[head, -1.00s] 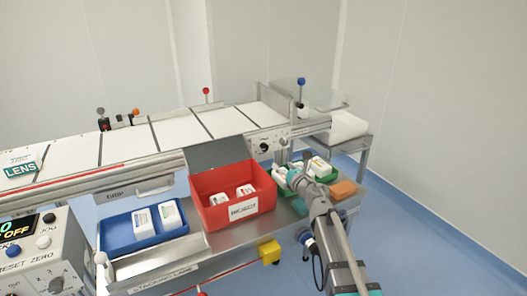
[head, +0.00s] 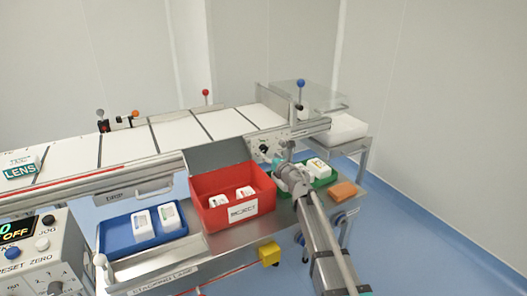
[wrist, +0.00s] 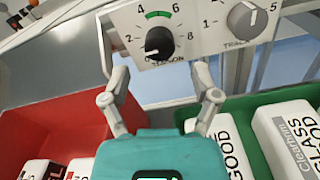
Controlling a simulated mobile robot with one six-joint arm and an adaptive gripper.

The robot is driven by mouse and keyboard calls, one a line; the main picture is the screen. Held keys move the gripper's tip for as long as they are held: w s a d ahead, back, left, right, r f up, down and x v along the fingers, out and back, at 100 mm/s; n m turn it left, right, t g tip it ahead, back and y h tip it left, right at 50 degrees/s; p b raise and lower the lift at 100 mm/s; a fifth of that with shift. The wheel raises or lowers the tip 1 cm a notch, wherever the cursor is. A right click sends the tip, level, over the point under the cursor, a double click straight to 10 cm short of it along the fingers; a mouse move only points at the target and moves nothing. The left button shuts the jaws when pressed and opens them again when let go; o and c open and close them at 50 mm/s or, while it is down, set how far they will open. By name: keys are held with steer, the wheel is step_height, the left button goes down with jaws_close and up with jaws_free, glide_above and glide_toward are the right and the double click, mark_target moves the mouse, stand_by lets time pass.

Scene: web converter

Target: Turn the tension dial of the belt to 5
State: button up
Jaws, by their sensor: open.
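The tension dial (wrist: 158,42) is a black round knob on a pale panel in the wrist view. Its white pointer mark points to the lower left, near 0. The scale around it shows 2, 4, 6 and 8, with a green band at the top. In the head view the dial (head: 264,149) is a small dark knob on the conveyor's side. My gripper (wrist: 163,50) is open, its two fingers on either side of the dial in the picture. Contact cannot be told. The left finger partly covers the panel's edge. In the head view my gripper (head: 281,163) is just right of the dial.
Below the panel are a red bin (wrist: 45,115) at left and a green tray (wrist: 262,112) with white boxes at right. A blue tray (head: 118,232) and orange block (head: 343,190) lie on the shelf.

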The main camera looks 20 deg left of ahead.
mark_target(265, 151)
steer(key=shift+x, duration=2.4)
jaws_close()
